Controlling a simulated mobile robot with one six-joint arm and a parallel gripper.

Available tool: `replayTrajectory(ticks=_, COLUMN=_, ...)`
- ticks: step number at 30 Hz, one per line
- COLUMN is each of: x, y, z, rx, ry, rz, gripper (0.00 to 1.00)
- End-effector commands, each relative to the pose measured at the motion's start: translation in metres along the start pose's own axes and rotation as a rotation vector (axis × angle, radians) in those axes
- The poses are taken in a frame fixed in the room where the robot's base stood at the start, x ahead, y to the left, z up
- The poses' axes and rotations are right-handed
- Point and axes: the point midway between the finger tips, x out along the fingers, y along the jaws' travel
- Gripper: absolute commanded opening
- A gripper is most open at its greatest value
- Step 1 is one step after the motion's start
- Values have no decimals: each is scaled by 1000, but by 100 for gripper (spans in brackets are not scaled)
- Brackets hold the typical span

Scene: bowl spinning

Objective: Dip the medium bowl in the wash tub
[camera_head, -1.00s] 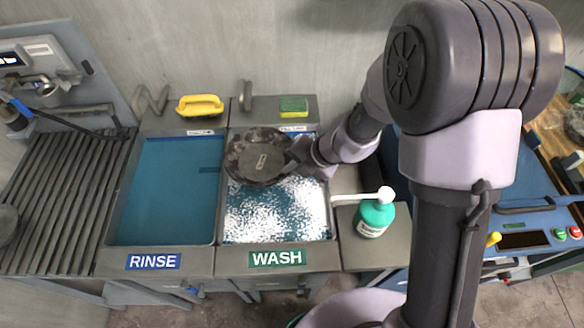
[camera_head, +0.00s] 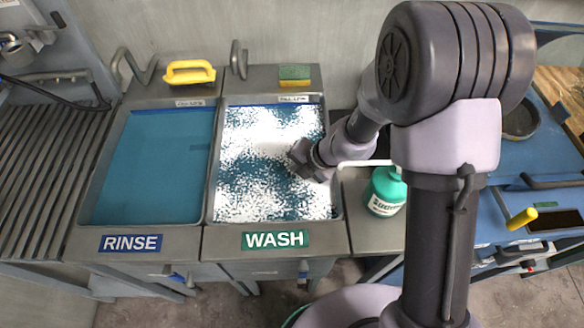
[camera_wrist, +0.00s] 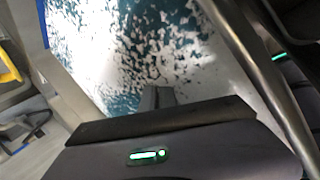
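The wash tub (camera_head: 324,221) holds blue water with patches of white foam. My gripper (camera_head: 297,156) is low over its right part, tips down at the foam. In the wrist view my fingers (camera_wrist: 157,97) are close together, with foam around their tips. The medium bowl is not visible in either current view. It was in my gripper in the earlier head view, so it appears to be hidden under the foamy water at my fingertips.
The rinse tub (camera_head: 90,225) with clear blue water is left of the wash tub. A green soap bottle (camera_head: 385,190) stands right. A dark round vessel (camera_head: 522,120) sits on the blue bench.

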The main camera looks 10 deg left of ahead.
Motion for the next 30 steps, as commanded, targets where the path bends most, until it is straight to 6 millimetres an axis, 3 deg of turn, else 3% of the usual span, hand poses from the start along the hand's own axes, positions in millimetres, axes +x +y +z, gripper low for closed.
replayTrajectory(ticks=30, x=4, y=5, z=10, rx=0, ry=0, rz=0, gripper=0)
